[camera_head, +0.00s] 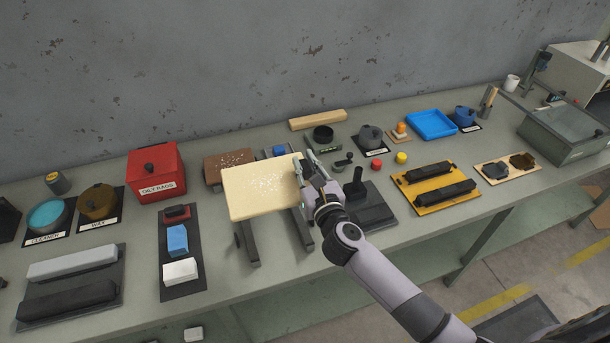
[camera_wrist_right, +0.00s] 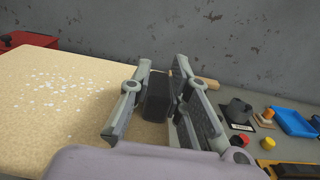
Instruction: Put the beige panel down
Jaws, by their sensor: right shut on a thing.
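The beige panel (camera_head: 262,187), with pale specks on its top, is roughly level above a dark stand with two rails (camera_head: 300,228) near the bench's front edge. Whether it rests on the stand or hangs just above it, I cannot tell. It fills the left of the right wrist view (camera_wrist_right: 60,95). My right gripper (camera_head: 307,166) is at the panel's right edge. In the right wrist view its fingers (camera_wrist_right: 160,70) are on either side of a dark block (camera_wrist_right: 157,97) at that edge, which looks like the panel's handle. My left gripper is out of view.
A brown speckled board (camera_head: 229,163) lies behind the panel. A red box marked oily rags (camera_head: 156,172) and a tray with blue and white blocks (camera_head: 178,240) stand to the left. A black fixture (camera_head: 370,208) and a yellow tray (camera_head: 433,186) are to the right.

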